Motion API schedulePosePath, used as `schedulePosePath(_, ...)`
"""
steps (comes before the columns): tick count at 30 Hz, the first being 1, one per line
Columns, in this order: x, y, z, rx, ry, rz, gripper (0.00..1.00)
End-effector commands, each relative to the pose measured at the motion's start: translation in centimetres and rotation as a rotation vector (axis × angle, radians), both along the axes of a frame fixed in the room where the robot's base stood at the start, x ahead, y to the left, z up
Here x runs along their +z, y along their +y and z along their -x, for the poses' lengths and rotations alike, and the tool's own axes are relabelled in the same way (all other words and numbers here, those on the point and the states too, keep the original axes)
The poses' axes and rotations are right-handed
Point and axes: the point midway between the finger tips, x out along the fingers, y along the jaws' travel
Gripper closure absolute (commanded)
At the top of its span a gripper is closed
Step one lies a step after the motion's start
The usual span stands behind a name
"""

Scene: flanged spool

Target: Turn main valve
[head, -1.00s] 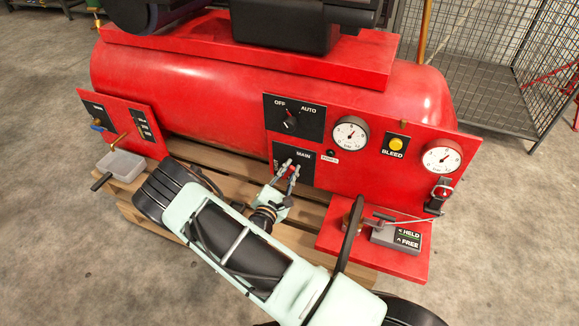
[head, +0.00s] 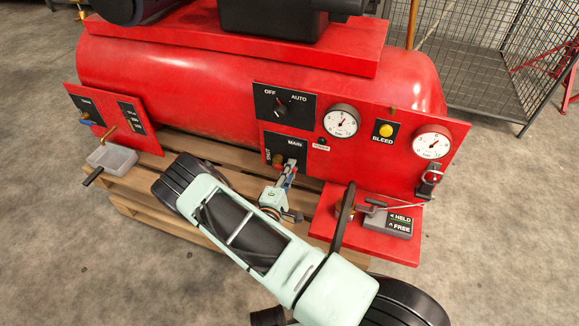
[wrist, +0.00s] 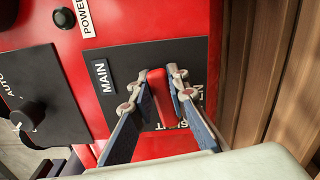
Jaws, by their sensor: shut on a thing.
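The main valve has a red lever handle (wrist: 159,98) in front of the black panel marked MAIN (wrist: 100,58) in the wrist view. My gripper (wrist: 160,86) is shut on this handle, with one finger on each side. In the wrist view the handle runs up and down the picture; its lower part is near partly hidden lettering. In the head view my gripper (head: 288,168) is at the MAIN panel (head: 297,157), just below the OFF/AUTO switch (head: 282,108).
Above right of the panel are two gauges, one of them here (head: 341,121), and the yellow BLEED button (head: 386,130). A red shelf (head: 330,215) with a HELD/FREE block (head: 389,222) juts out at right.

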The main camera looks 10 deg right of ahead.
Motion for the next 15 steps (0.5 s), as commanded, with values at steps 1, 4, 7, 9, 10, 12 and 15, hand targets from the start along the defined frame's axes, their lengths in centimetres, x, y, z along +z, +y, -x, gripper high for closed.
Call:
schedulePosePath(1, -0.36, 0.04, 0.10, 0.000, -0.010, -0.025, 1.00)
schedulePosePath(4, -0.64, 0.03, 0.11, 0.000, -0.036, -0.070, 1.00)
schedulePosePath(7, -0.87, 0.03, 0.11, 0.000, -0.055, -0.104, 1.00)
schedulePosePath(9, -0.98, 0.03, 0.11, 0.000, -0.065, -0.122, 1.00)
schedulePosePath(10, -1.01, 0.03, 0.12, 0.000, -0.068, -0.127, 1.00)
schedulePosePath(12, -1.08, 0.04, 0.12, 0.000, -0.074, -0.137, 1.00)
schedulePosePath(15, -1.13, 0.04, 0.12, 0.000, -0.080, -0.147, 1.00)
